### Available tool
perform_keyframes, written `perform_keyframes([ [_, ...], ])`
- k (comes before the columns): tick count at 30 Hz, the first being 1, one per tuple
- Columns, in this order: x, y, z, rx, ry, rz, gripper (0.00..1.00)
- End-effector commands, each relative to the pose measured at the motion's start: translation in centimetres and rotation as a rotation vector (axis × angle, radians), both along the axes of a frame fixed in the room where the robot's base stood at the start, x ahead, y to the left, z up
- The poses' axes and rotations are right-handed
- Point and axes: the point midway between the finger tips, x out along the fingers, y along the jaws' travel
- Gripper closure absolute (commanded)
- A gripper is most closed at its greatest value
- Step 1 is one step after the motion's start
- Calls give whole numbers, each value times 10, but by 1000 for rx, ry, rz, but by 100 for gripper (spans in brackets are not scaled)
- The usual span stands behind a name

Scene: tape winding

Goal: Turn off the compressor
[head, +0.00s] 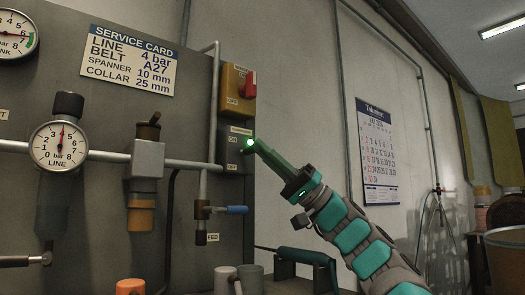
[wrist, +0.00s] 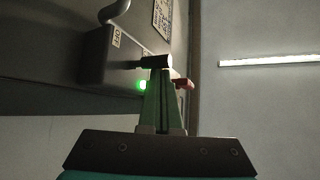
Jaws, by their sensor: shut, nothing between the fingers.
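The grey compressor switch box (head: 236,153) is on the panel's right edge, with ON above and OFF below. Its green lamp (head: 249,142) is lit; the glow also shows in the wrist view (wrist: 142,86). In the wrist view a black lever (wrist: 152,62) sticks out from the box, right at my fingertips. In the head view the lever cannot be made out behind my fingers. My gripper (head: 258,147) is shut and empty, its green fingers pointing at the box beside the lamp. Whether the fingertips touch the lever I cannot tell.
A yellow switch box (head: 231,95) with a red handle (head: 250,85) is just above. A pipe valve with a blue handle (head: 232,209) is below. The line gauge (head: 59,146) and service card (head: 128,60) are left.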

Motion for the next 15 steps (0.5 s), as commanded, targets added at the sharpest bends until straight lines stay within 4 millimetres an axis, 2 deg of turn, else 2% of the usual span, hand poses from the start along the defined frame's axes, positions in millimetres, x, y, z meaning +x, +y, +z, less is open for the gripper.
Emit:
perform_keyframes([
  [9, 2, -39, -34, 2, 1, -4, 100],
  [15, 3, -50, -44, 1, -1, -2, 100],
])
